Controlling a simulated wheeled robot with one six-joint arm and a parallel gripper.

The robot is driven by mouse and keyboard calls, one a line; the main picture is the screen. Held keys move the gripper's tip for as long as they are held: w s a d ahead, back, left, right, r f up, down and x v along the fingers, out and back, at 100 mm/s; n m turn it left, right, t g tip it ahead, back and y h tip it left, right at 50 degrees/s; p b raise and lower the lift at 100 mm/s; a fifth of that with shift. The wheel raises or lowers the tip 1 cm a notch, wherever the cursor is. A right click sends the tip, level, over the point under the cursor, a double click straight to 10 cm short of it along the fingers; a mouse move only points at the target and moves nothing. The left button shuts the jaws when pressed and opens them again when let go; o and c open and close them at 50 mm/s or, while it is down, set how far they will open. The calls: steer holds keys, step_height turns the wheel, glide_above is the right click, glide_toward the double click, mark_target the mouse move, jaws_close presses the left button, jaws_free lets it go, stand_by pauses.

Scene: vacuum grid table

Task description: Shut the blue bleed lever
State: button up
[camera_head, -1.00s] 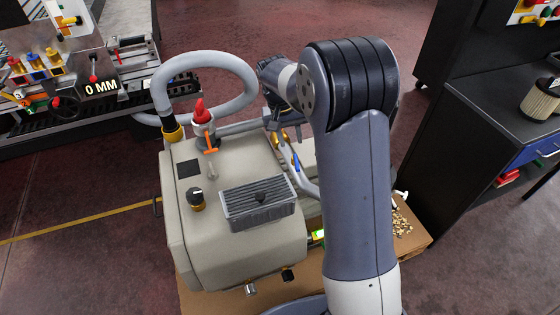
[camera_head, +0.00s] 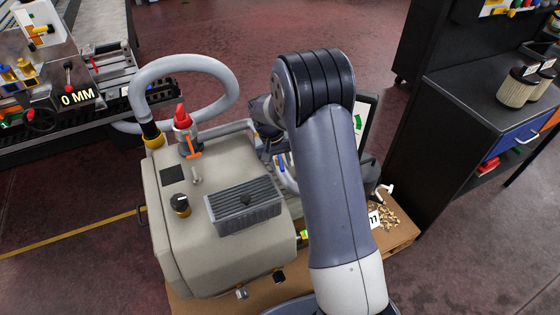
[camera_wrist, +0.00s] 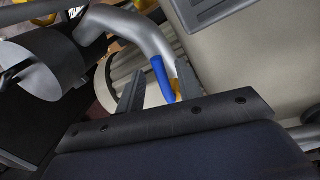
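The blue bleed lever (camera_wrist: 162,80) shows in the wrist view, slanting beside a curved grey pipe (camera_wrist: 135,27), with a bit of yellow next to it. My gripper (camera_wrist: 158,72) is open; its two dark fingers stand on either side of the lever in the picture. I cannot tell whether either finger touches the lever. In the head view a small part of the blue lever (camera_head: 282,163) shows left of my arm. My gripper is mostly hidden there behind my arm and wrist.
The beige pump housing (camera_head: 215,255) with a grey finned block (camera_head: 243,205) stands left of my arm. An orange handle (camera_head: 195,146) and red cap (camera_head: 182,117) stand on it, with a grey hose (camera_head: 222,75) arching behind. A dark cabinet (camera_head: 405,165) stands right.

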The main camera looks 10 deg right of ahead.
jaws_close()
stand_by(0.4)
